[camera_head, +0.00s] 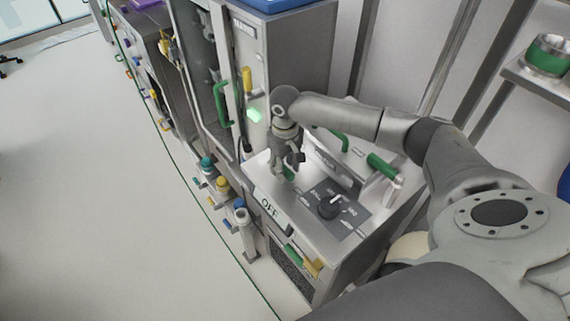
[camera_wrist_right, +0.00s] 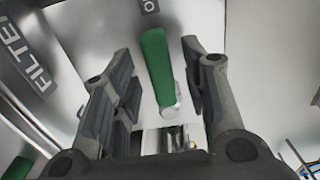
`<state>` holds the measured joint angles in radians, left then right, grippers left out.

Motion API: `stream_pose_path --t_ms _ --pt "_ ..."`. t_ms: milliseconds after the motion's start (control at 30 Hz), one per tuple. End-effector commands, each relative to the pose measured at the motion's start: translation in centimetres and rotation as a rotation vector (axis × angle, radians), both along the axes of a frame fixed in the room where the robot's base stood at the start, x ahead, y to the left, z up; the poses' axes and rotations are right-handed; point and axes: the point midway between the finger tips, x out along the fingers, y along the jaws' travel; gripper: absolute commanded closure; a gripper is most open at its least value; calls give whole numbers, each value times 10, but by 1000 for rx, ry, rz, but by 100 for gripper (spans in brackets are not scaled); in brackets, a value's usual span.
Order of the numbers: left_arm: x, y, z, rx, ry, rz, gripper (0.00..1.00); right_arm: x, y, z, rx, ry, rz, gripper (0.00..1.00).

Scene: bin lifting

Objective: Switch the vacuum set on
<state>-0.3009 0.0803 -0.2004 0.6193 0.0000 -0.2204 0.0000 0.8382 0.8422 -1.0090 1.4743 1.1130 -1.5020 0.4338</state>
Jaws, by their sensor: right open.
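The vacuum set appears to be the grey metal unit (camera_head: 306,226) below my right arm. It carries an "OFF" sign (camera_head: 269,208) and a black dial (camera_head: 329,208) on a dark scale plate. A small green lever (camera_head: 289,174) on its top is partly hidden by my right gripper (camera_head: 286,166). In the wrist view a green lever (camera_wrist_right: 157,66) with a pale metal end lies between the fingers of my right gripper (camera_wrist_right: 158,58). The gripper is open, with a gap on both sides of the lever. My left gripper is out of view.
A green handle (camera_head: 382,166) and another green lever stand at the unit's back. A tall cabinet with a green door handle (camera_head: 221,103) and a yellow lever (camera_head: 247,79) stands behind my gripper. Several valves line the front at left. The floor (camera_head: 110,200) at left is clear.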

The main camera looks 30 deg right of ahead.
Motion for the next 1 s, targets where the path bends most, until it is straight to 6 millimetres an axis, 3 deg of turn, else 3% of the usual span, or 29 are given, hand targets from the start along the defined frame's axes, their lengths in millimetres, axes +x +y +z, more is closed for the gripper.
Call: stream_pose_path --t_ms 267,567,1000 --pt "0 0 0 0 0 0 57 0 0 -1 0 0 1 60" --pt "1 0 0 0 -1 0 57 0 0 -1 0 -1 0 99" --pt "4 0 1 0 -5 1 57 3 -4 -1 0 0 14 100"
